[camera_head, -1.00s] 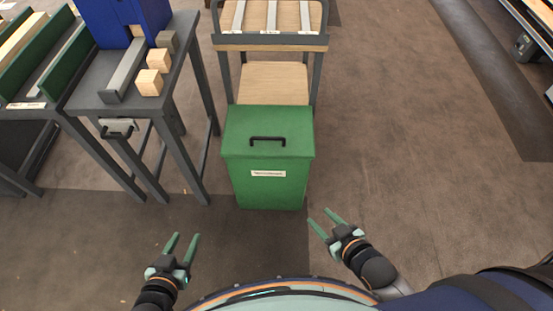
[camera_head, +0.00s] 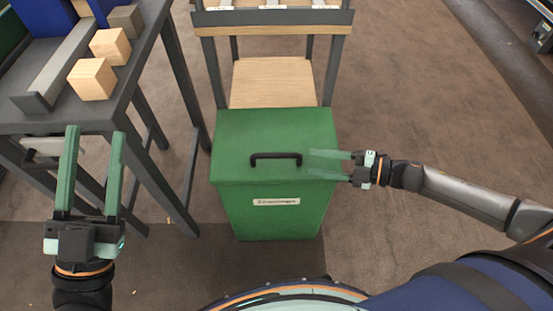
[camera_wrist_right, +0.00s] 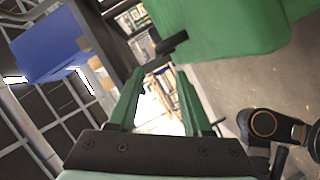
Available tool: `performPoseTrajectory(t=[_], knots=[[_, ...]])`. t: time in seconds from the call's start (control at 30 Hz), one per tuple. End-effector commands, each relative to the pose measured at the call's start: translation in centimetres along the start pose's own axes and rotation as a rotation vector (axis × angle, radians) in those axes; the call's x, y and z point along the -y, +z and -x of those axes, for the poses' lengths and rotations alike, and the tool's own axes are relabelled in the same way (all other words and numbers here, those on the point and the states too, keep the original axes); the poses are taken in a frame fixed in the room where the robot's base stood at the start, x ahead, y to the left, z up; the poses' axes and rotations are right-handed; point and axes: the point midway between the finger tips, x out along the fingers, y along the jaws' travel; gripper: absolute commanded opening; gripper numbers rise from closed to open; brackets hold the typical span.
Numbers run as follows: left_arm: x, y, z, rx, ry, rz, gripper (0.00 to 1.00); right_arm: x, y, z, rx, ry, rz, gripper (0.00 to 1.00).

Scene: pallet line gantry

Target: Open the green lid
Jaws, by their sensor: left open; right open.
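The green lid (camera_head: 230,145) is shut on the green bin (camera_head: 270,218) in the head view. Its black handle (camera_head: 276,157) stands on top, and a white label is on the bin's front. My right gripper (camera_head: 311,164) is open and empty, its fingers pointing left at the lid's right edge, a short way from the handle. In the right wrist view the open fingers (camera_wrist_right: 160,90) show below the green lid (camera_wrist_right: 225,25) and the end of the black handle (camera_wrist_right: 172,43). My left gripper (camera_head: 92,170) is open and empty, raised to the left of the bin.
A dark workbench (camera_head: 60,120) with wooden blocks (camera_head: 92,79) stands at the left, near my left gripper. A cart with a wooden shelf (camera_head: 272,82) stands right behind the bin.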

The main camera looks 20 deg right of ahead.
Motion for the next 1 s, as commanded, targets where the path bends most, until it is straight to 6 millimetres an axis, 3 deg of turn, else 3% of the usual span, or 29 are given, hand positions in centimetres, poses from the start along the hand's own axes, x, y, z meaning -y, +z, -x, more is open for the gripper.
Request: performPoseTrajectory(t=[0.2,0.5,0.7,1.0], knots=[[0.0,-4.2,0.1,-0.177,0.013,-0.049,0.5,-0.1,0.0,-4.2,-0.003,0.007,0.002,0.49],[-0.4,-4.0,0.6,-0.2,0.018,-0.041,0.5,-0.1,0.0,-9.6,0.0,0.005,0.0,0.49],[-0.5,-3.8,0.8,-0.198,0.018,-0.034,0.5,-0.1,-0.1,-11.2,0.0,0.003,-0.002,0.49],[-0.5,-3.8,0.8,-0.196,0.018,-0.033,0.5,-0.1,-0.1,-11.4,0.001,0.003,-0.003,0.49]])
